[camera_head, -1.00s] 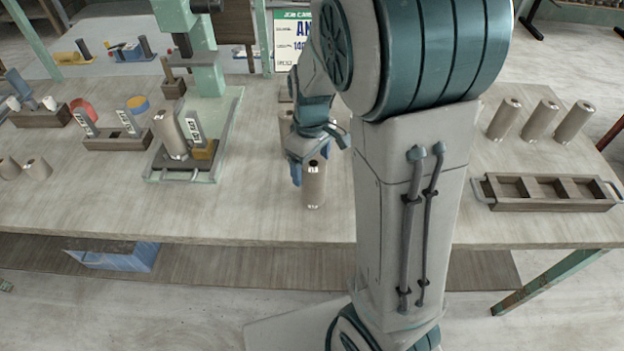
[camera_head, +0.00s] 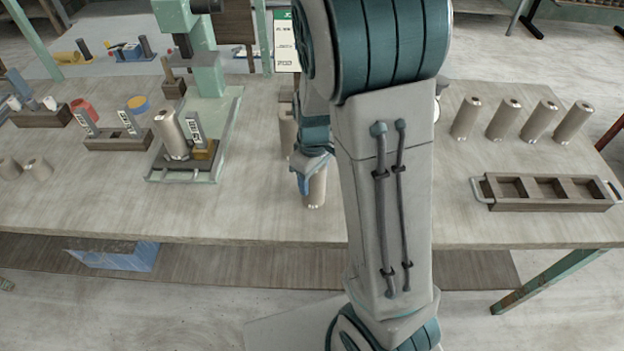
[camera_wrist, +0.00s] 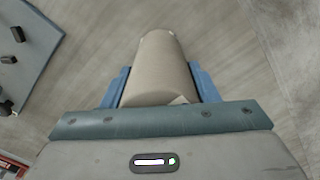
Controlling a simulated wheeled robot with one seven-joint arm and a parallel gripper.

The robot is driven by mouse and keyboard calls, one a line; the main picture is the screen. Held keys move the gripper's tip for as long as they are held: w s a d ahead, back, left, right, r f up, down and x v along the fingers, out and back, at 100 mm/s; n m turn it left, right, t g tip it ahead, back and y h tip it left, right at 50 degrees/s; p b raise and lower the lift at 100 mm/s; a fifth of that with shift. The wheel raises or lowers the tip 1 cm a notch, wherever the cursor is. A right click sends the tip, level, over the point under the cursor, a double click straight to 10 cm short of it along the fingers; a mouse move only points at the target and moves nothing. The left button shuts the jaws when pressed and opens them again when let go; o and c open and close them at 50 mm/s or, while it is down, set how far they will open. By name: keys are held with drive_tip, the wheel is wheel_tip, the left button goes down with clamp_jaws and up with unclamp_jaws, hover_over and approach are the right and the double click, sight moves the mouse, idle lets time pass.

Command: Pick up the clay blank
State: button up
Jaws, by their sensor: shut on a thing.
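The clay blank (camera_head: 317,190) is a beige cylinder standing upright near the front middle of the table in the head view. My gripper (camera_head: 304,182) is at it from above, and hides its top. In the wrist view the blank (camera_wrist: 158,62) lies between the blue fingers of my gripper (camera_wrist: 161,86), one on each side. The fingers are shut on it. The blank appears to be still on the table; no clear gap shows below it.
Several similar cylinders (camera_head: 504,119) stand at the right, behind a wooden compartment tray (camera_head: 547,206) with empty compartments. A green press (camera_head: 207,75) with a cylinder (camera_head: 171,134) on its base stands left. Another cylinder (camera_head: 288,127) is partly hidden behind my arm. The table front is clear.

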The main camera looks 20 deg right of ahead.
drive_tip(key=shift+r, duration=0.1)
drive_tip(key=shift+w+r, duration=0.1)
drive_tip(key=shift+r, duration=0.3)
drive_tip(key=r, duration=0.3)
drive_tip(key=shift+s+r+b, duration=0.3)
drive_tip(key=s+d+r, duration=0.2)
drive_tip(key=s+r, duration=0.4)
drive_tip(key=s, duration=0.5)
drive_tip(key=shift+r+b, duration=0.2)
drive_tip(key=shift+b, duration=0.2)
